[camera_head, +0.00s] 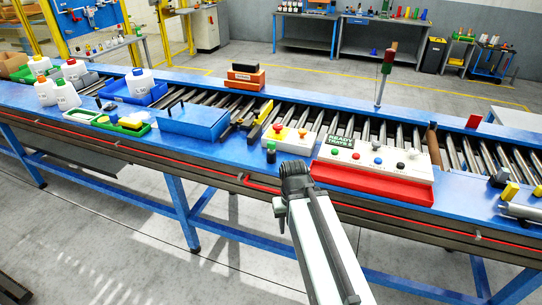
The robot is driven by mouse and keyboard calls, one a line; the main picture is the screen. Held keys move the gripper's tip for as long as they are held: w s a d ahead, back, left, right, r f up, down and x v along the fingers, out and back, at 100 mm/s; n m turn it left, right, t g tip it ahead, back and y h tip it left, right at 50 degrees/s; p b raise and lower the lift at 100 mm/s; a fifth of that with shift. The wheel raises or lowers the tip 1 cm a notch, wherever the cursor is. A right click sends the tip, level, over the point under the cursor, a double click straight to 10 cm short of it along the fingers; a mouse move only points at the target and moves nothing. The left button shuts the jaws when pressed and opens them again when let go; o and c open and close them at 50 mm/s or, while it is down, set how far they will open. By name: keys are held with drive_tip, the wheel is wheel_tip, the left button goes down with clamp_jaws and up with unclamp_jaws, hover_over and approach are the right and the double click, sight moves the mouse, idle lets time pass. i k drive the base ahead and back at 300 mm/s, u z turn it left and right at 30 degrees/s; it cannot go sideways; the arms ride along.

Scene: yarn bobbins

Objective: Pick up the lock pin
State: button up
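I cannot make out for certain which thing is the lock pin. A thin dark rod (176,103) lies on or stands out of the blue box (192,122) further left. My gripper (293,165) is at the end of my white and dark arm, at the conveyor's front edge in the lower middle. Its fingers are too small and dark to tell open from shut, and I see nothing held.
A button panel (368,155) with a red tray (375,185) is right of my gripper. A smaller button box (290,138) is just behind. White bottles (140,82), a green tray (125,127) and orange blocks (245,78) stand left. A signal post (385,75) rises behind.

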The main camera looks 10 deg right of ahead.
sight(271, 145)
drive_tip(key=k, duration=1.05)
drive_tip(key=u, duration=0.5)
drive_tip(key=i, duration=1.45)
drive_tip(key=u, duration=0.75)
drive_tip(key=i, duration=1.05)
drive_tip(key=u, duration=0.1)
